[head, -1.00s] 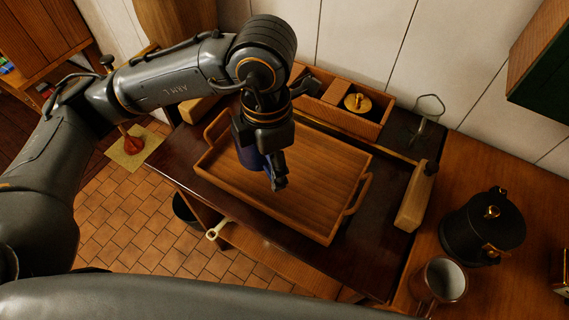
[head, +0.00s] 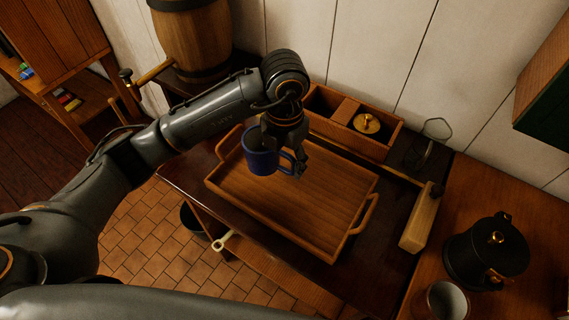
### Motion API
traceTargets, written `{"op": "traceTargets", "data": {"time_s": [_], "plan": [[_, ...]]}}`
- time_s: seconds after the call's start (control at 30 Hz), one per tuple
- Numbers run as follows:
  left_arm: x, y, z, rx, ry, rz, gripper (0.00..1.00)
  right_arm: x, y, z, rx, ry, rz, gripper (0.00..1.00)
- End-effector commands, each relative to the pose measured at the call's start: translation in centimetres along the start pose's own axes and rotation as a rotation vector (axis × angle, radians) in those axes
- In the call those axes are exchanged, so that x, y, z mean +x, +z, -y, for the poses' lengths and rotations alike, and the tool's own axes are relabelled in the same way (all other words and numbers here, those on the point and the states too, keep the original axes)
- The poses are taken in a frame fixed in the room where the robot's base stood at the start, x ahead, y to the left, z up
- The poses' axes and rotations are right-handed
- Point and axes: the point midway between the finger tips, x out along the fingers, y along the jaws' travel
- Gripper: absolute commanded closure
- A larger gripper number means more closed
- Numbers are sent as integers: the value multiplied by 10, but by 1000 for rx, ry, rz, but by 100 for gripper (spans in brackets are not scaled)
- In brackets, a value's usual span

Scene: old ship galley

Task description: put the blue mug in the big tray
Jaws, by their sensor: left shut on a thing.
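The blue mug (head: 261,160) hangs upright in my left gripper (head: 297,160), which is shut on it at its handle side. The mug is over the left part of the big wooden tray (head: 335,243), and I cannot tell how far above the tray floor it is. The tray has a raised rim and a handle at each end, and its visible floor is bare. The gripper hides part of the tray's back edge. My right gripper is not in view.
Behind the tray stands a wooden divided box (head: 384,142) with a brass-coloured lidded thing (head: 366,123). A wooden block (head: 420,218) stands right of the tray. A black pot (head: 486,250) and a copper-coloured mug (head: 441,301) stand farther right. A barrel (head: 190,38) is at the back left.

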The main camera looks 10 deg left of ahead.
Motion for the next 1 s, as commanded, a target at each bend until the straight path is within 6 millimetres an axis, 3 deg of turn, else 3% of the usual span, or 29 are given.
{"op": "traceTargets", "data": {"time_s": [0.2, 0.53, 0.93, 0.97, 1.0], "plan": [[23, 17, -14, -1, 0, 2, 95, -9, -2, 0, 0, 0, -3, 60], [57, 23, -18, -1, 0, 0, 95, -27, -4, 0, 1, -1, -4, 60], [67, 24, -19, 1, 1, 5, 95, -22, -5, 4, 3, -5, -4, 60], [67, 24, -19, 1, 1, 4, 45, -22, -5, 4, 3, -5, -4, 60], [66, 23, -19, 1, 1, 4, 36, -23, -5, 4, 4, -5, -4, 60]]}}
